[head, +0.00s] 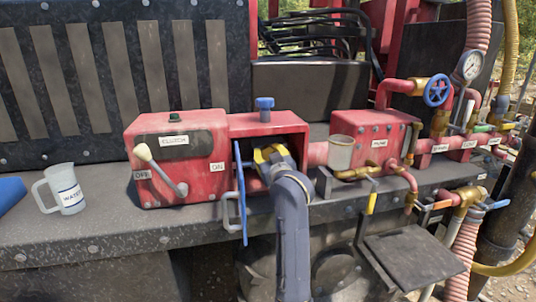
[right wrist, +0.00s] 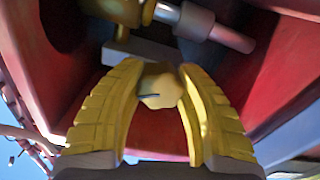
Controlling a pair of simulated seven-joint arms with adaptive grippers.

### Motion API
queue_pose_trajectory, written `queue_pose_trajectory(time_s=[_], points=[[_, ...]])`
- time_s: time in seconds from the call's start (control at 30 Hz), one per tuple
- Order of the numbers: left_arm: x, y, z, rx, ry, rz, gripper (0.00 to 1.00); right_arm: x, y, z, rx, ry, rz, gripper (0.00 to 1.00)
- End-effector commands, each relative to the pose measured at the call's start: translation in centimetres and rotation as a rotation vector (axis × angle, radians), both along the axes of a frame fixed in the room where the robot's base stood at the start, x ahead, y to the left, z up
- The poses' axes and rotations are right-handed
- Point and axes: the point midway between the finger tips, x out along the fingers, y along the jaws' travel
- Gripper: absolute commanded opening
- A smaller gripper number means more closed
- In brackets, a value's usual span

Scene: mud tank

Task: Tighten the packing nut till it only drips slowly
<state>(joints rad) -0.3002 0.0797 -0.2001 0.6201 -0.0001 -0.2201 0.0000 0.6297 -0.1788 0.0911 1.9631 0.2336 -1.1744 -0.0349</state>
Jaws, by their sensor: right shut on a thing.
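My right gripper (head: 272,156), with yellow fingers, reaches into the open front of the red pump box (head: 240,124). In the right wrist view its two ribbed yellow fingers (right wrist: 158,75) stand on either side of a pale brass nut (right wrist: 160,90) and are shut on it. A dark mark shows on the nut's face. Past the nut are a brass part and a grey metal shaft (right wrist: 215,25). The nut is hidden behind the gripper in the head view. No drip can be made out. My left gripper is not in view.
The clutch lever (head: 158,168) is further left. A measuring jug (head: 64,188) stands at the ledge's left. A pale cup (head: 341,152), valves and pipes crowd the right. The ledge between jug and clutch box is clear.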

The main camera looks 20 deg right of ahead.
Motion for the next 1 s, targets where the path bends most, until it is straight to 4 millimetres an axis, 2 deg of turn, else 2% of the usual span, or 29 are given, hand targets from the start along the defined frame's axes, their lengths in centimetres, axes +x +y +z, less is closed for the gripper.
queue_pose_trajectory(time_s=[0.03, 0.33, 0.8, 0.83, 1.0], points=[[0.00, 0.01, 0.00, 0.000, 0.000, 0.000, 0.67, 0.07, -0.11, -0.61, 0.022, 0.012, -0.003, 0.05], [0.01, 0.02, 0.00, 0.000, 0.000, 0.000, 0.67, 0.07, -0.08, -0.73, 0.106, 0.010, -0.004, 0.05], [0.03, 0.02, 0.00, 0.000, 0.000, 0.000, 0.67, 0.08, -0.08, -0.88, 0.117, 0.012, -0.003, 0.05], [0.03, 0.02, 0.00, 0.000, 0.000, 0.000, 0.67, 0.08, -0.08, -0.88, 0.117, 0.012, -0.003, 0.37], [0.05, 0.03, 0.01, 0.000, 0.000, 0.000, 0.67, 0.06, -0.03, -0.61, 0.117, 0.008, -0.002, 0.57]])
